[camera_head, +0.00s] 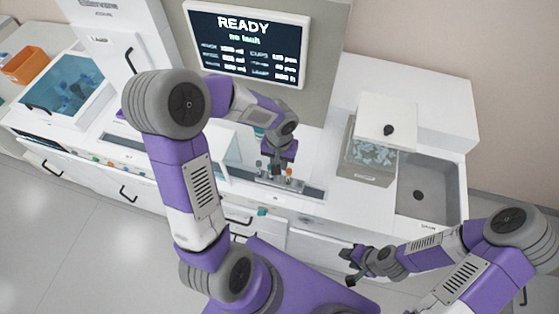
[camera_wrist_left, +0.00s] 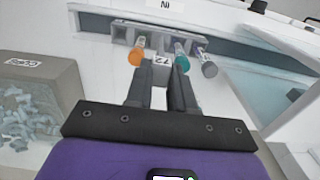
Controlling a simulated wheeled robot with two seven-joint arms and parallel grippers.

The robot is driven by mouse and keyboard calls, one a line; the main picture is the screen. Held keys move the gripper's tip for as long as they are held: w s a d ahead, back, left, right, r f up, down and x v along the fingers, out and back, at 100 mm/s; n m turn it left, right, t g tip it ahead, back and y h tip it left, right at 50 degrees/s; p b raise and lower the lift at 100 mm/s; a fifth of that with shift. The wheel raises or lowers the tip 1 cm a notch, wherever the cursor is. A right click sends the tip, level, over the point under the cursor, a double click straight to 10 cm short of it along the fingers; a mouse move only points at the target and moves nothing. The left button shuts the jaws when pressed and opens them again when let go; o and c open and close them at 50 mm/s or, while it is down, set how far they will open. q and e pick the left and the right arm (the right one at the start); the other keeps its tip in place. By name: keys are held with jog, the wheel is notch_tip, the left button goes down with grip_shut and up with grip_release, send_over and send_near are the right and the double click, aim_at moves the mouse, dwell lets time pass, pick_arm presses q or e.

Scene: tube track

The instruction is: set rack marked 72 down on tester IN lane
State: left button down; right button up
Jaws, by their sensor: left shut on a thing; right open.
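The rack marked 72 (camera_head: 281,181) is a small grey holder with several capped tubes. In the left wrist view the rack (camera_wrist_left: 162,59) shows its "72" label between my fingers, with orange, teal and grey caps around it. My left gripper (camera_head: 279,165) is shut on the rack from above. In the left wrist view its fingers (camera_wrist_left: 166,80) reach to the label. The rack is at the tester IN lane (camera_wrist_left: 250,55), a dark strip beside the "IN" mark; whether it touches the lane floor I cannot tell. My right gripper (camera_head: 354,265) is open and empty, in front of the counter.
The tester screen (camera_head: 247,42) reads READY, no rack. A clear bin of pale pieces (camera_head: 371,155) stands right of the lane, beside a sink (camera_head: 426,189).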

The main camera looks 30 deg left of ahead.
pick_arm(q)
jog(key=c, duration=0.9)
grip_release()
jog(key=shift+f, duration=0.1)
notch_tip(320, 180, up, 8)
jog(key=shift+f, duration=0.15)
jog(key=shift+f, duration=0.1)
dwell(0.6)
